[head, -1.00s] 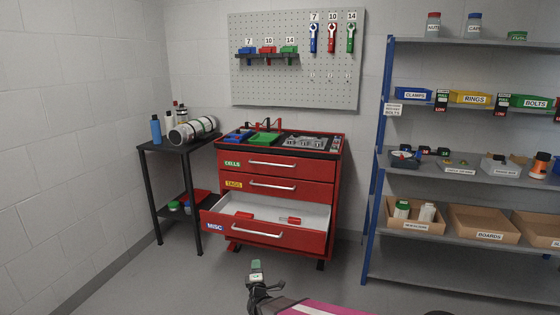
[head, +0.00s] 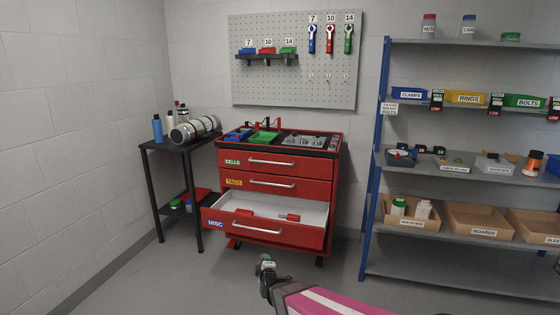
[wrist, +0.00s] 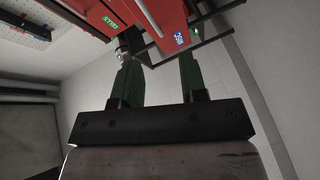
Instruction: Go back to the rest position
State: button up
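The cabinet also shows at the top of the wrist view (wrist: 135,18). The gripper is apart from the drawer.
A black side table (head: 176,146) holding a metal cylinder (head: 195,130) and bottles stands left of the cabinet. A blue-framed shelf (head: 374,190) with bins and cardboard boxes stands on the right. A pegboard (head: 293,85) hangs behind. The floor around my gripper is clear.

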jog(key=s+d+r+m+g+h, duration=0.1)
jog(key=s+d+r+m+g, duration=0.1)
jog(key=s+d+m+g, duration=0.3)
jog(key=s+d+r+m+g+h, duration=0.1)
jog(key=s+d+r+m+g, duration=0.2)
jog(key=d, duration=0.9)
jog(key=s+d+r+m+g+h, duration=0.1)
jog(key=s+d+r+m+g, duration=0.2)
jog(key=s+d+m+g, duration=0.5)
jog(key=shift+d+r+m, duration=0.25)
jog(key=shift+d+m, duration=0.25)
jog(key=shift+m, duration=0.2)
jog(key=shift+a, duration=0.15)
